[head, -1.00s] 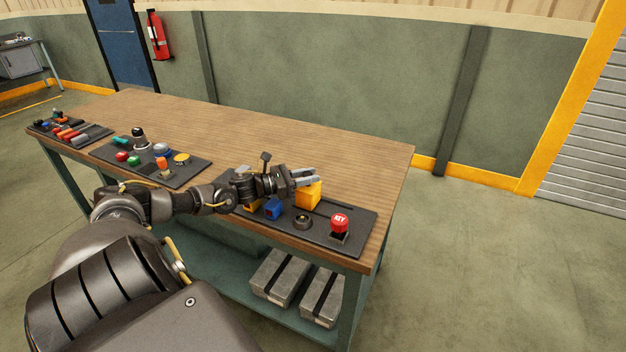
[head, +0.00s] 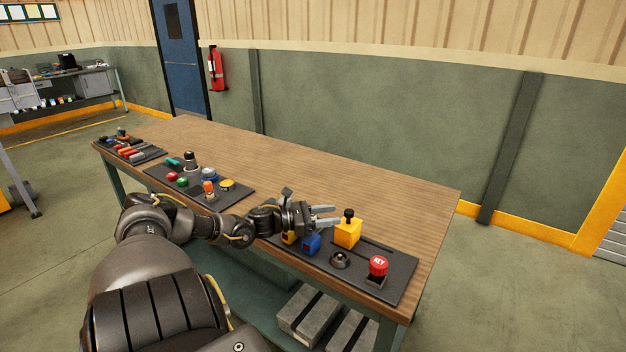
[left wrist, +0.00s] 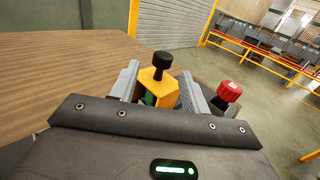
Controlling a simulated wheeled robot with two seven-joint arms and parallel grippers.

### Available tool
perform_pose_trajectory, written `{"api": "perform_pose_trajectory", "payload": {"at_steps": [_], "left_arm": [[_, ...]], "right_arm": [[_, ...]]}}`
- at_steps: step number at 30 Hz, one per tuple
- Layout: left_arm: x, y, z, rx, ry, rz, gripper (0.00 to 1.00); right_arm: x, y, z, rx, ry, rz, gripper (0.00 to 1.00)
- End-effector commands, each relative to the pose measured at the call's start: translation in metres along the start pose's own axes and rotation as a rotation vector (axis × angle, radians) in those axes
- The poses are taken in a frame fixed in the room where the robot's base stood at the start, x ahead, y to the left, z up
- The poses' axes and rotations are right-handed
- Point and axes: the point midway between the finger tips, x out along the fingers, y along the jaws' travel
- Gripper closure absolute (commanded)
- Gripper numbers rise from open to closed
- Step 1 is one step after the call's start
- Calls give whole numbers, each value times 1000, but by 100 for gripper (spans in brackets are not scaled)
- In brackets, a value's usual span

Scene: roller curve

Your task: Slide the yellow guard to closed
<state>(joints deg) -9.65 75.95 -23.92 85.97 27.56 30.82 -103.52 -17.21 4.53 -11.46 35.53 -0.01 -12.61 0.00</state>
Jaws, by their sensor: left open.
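The yellow guard (head: 347,235) is a yellow block with a black knob on top. It stands upright at the left end of a dark slot in the near right panel (head: 402,287). My left gripper (head: 333,216) is open, just left of the guard, with its grey fingers pointing at it. In the left wrist view the guard (left wrist: 157,92) with its knob appears between the two spread fingers, and a bit of green shows at its lower left. The fingers look apart from the guard, with nothing held. My right gripper is not in view.
A blue block (head: 310,244), a dark round socket (head: 340,260) and a red KEY button (head: 378,265) sit on the same panel. A second panel (head: 232,195) with several buttons lies to the left. The back of the wooden table (head: 300,165) is clear.

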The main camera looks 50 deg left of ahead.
Motion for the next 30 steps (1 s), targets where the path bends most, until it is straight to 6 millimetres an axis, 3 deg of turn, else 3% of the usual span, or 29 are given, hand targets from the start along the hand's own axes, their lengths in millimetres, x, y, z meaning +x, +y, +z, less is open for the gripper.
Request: {"api": "perform_pose_trajectory", "payload": {"at_steps": [6,12,30], "left_arm": [[-31,0,-1,-1,4,2,54],[-47,1,0,0,3,2,54],[-51,1,0,0,0,1,54]], "right_arm": [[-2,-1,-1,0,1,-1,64],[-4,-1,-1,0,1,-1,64],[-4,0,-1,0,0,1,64]]}}
